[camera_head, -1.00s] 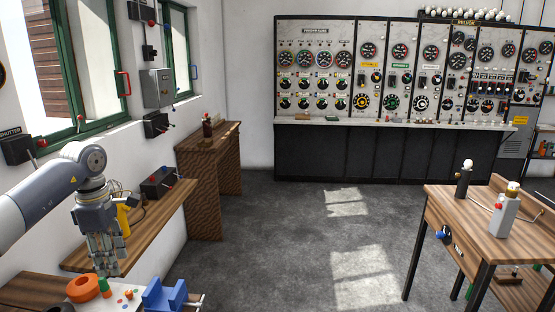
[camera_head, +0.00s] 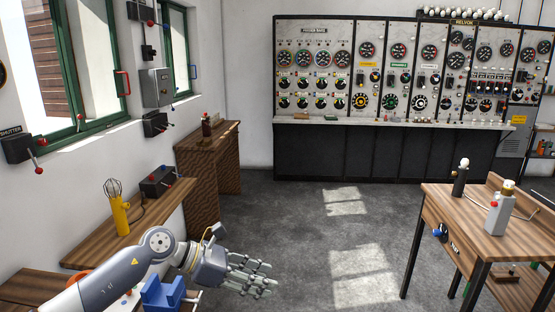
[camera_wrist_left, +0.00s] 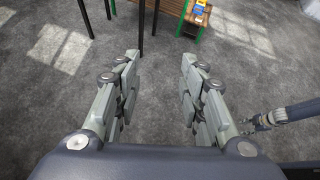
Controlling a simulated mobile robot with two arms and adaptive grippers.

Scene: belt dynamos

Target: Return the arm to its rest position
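My left arm comes in from the lower left in the head view. Its gripper (camera_head: 250,276) hangs over the floor, to the right of the blue block-like holder (camera_head: 163,295), with its fingers pointing right. In the left wrist view the two fingers of the gripper (camera_wrist_left: 160,95) stand apart, with only grey floor between them, so it is open and empty. My right gripper is not in the head view; part of a dark arm shows at the right of the left wrist view, its gripper state unclear.
A wooden bench along the left wall carries a yellow caged lamp (camera_head: 119,215) and a black switch box (camera_head: 158,181). A wooden table (camera_head: 465,215) with a white device (camera_head: 501,208) stands at right. The floor (camera_head: 310,225) between is clear. Control panels line the back wall.

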